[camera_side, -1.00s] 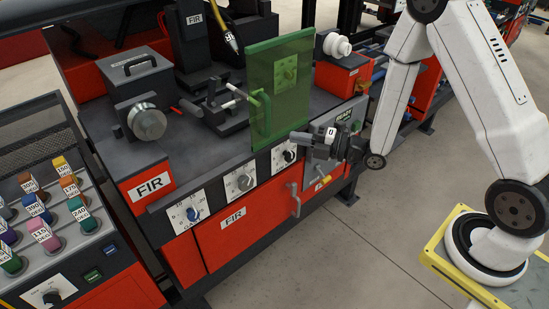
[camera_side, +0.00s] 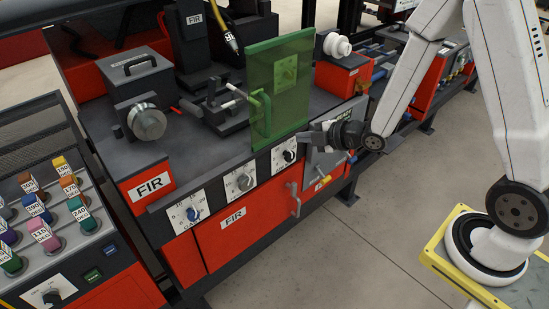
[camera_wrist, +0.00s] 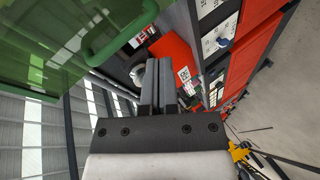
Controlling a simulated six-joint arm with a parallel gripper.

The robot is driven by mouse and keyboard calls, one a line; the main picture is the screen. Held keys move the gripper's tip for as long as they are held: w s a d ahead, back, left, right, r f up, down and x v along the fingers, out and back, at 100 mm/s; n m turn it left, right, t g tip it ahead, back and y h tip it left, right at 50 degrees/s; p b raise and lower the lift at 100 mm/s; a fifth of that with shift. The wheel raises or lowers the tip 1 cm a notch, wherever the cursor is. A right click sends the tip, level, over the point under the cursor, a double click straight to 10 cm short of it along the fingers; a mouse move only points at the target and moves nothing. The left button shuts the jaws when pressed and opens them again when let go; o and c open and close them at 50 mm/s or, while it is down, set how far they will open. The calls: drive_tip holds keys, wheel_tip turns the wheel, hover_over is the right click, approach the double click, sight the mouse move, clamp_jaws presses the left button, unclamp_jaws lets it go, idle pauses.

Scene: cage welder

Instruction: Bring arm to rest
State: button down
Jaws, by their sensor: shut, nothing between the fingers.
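My gripper (camera_side: 318,133) is in front of the right part of the red and dark welder bench (camera_side: 250,239) in the side view, close to the lower right corner of the green see-through screen (camera_side: 277,88). I cannot tell whether it touches anything there. In the wrist view my gripper (camera_wrist: 157,62) shows with its fingers together and nothing between them. The green screen (camera_wrist: 60,50) fills the upper left of the wrist view, and its green handle (camera_wrist: 122,38) stands left of the fingers.
Dials (camera_side: 192,213) and a grey handle (camera_side: 295,200) are on the bench front. A panel of numbered coloured knobs (camera_side: 42,235) stands at the left. A yellow-edged platform (camera_side: 436,262) is at the right. Open floor (camera_side: 350,265) lies between the bench and the platform.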

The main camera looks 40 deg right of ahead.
drive_tip(key=s+r+m+g+h, duration=0.2)
drive_tip(key=s+m+g+h, duration=0.2)
drive_tip(key=s+m+g, duration=0.5)
drive_tip(key=s+m, duration=0.5)
drive_tip(key=m, duration=0.3)
drive_tip(key=shift+s+d+g, duration=0.25)
drive_tip(key=shift+s+g, duration=0.15)
